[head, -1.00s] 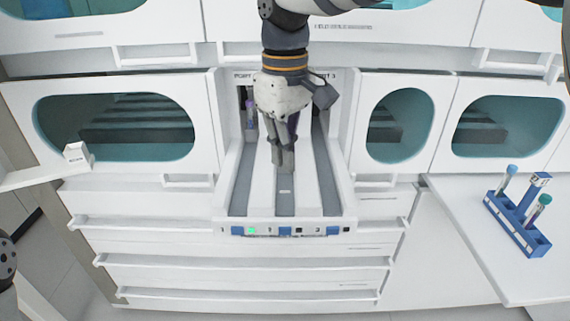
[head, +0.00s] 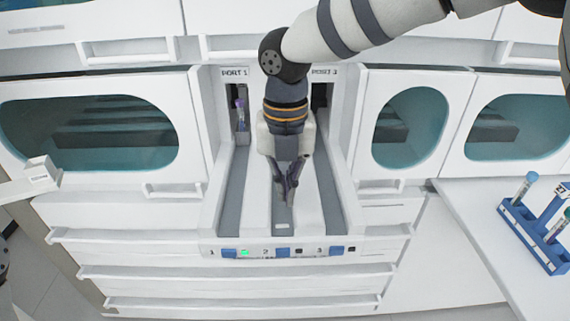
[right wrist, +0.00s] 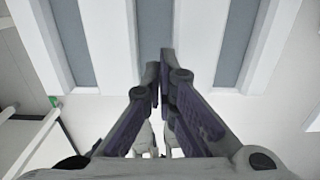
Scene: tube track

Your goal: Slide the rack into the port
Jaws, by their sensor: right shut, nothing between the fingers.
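The track block has three grey lanes leading to ports at the back; the port 1 sign (head: 234,72) shows at the left. A blue rack (head: 532,236) with tubes stands on the right-hand table. My right gripper (head: 287,200) is shut and empty, pointing down over the middle lane (head: 284,215). The right wrist view shows its fingers (right wrist: 162,75) together, with grey lanes beyond.
The front strip (head: 285,250) has numbered blue marks and a green light (head: 244,253) by number 1. Windowed cabinets flank the track. A small white box (head: 40,171) sits on the left ledge. The lanes' front part is clear.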

